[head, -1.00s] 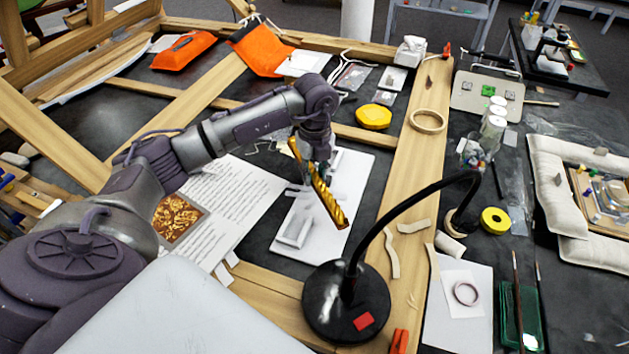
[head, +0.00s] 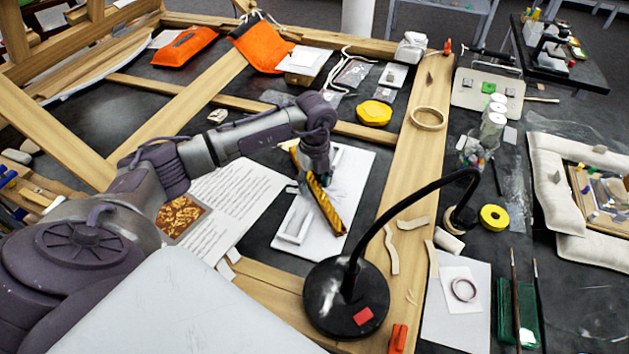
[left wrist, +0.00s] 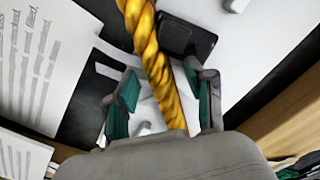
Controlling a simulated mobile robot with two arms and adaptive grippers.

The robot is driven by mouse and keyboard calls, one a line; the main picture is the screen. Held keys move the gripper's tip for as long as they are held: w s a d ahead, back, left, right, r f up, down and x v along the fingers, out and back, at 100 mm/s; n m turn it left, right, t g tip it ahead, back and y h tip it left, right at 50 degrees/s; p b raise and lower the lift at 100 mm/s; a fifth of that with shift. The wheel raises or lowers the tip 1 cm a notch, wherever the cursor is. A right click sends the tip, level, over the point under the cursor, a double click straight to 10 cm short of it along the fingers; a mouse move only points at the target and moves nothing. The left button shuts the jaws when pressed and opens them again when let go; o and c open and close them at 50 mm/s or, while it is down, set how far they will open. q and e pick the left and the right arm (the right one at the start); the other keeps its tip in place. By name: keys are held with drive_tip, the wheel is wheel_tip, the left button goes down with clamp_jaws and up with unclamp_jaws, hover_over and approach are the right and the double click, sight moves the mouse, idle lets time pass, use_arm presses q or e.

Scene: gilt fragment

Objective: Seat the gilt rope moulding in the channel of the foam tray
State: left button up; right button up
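The gilt rope moulding (head: 326,205) is a twisted gold bar. My left gripper (head: 308,186) points down over the white foam tray (head: 357,170) and is shut on the moulding. In the left wrist view the moulding (left wrist: 160,70) runs between the teal-padded fingers (left wrist: 163,100). In the head view it slants from upper left to lower right, over the tray. The tray (left wrist: 250,40) also shows in the wrist view. A recess (head: 293,225) shows at its left; the channel under the moulding is hidden, and I cannot tell whether they touch. My right gripper is out of view.
A black lamp (head: 345,300) with a bent neck stands close to the tray's front right. A printed sheet (head: 235,195) lies to the left. Wooden beams (head: 415,180) border the dark surface. A yellow round item (head: 374,113) lies behind the tray.

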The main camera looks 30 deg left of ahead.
sight(315, 182)
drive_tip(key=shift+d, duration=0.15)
use_arm(q)
drive_tip(key=shift+r, duration=0.55)
wheel_tip(315, 182, up, 11)
drive_tip(key=b, duration=0.2)
drive_tip(key=shift+r, duration=0.15)
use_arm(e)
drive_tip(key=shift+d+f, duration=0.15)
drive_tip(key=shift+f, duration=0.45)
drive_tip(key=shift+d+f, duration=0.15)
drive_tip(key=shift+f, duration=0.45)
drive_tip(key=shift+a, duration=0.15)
